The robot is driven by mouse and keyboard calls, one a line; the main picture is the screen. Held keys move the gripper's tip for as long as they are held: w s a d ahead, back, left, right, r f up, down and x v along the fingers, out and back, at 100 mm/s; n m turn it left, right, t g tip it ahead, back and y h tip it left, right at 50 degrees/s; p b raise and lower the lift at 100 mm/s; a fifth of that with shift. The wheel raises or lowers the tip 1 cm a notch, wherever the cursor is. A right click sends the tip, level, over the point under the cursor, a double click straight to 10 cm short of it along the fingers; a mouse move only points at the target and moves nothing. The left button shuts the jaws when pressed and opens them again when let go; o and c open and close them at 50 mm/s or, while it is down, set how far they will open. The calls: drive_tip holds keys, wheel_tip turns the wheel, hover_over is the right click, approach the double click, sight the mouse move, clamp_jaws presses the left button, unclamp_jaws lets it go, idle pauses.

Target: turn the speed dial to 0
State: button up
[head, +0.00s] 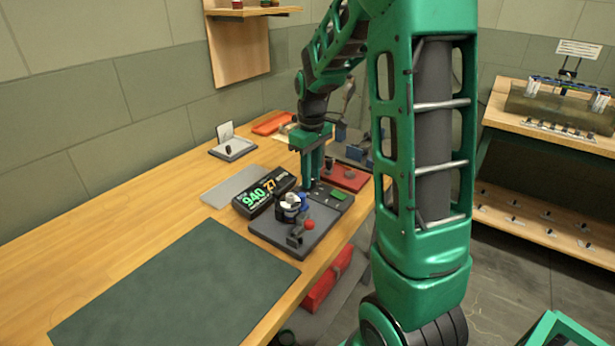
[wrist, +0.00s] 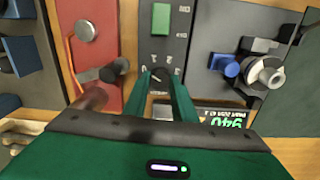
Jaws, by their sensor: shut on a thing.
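The speed dial (wrist: 161,76) is a small dark knob on a dark grey control panel (wrist: 146,48), with pale marks beside it. My gripper (wrist: 161,80) points down at the panel, its two green fingers shut on the dial from both sides. A light line shows near the knob, but I cannot tell which mark it points to. In the head view my gripper (head: 311,186) stands over the far end of the panel and its fingers hide the dial. A green rectangular button (head: 338,195) is on the same panel; it also shows in the wrist view (wrist: 161,18).
A black display (head: 263,192) with lit figures, 940 among them, stands left of the panel. A red base (head: 347,178) lies behind. A dark green mat (head: 180,290) is bare.

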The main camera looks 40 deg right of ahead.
drive_tip(key=shift+w+r+n, duration=0.15)
drive_tip(key=shift+w+n, duration=0.05)
drive_tip(key=shift+n, duration=1.4)
drive_tip(key=o, duration=0.8)
drive_tip(key=shift+o, duration=1.2)
drive_tip(key=shift+s, duration=0.1)
wheel_tip(320, 180, up, 11)
drive_tip(key=shift+f, duration=0.2)
drive_tip(key=shift+a, duration=0.1)
drive_tip(key=s+a+f+m, duration=0.1)
drive_tip(key=s+f+m, duration=0.2)
drive_tip(key=s, duration=1.1)
drive_tip(key=s+a+f+m, duration=0.2)
drive_tip(key=s+m, duration=0.7)
drive_tip(key=s, duration=0.5)
drive_tip(key=shift+s+f+m, duration=0.4)
drive_tip(key=shift+f, duration=0.2)
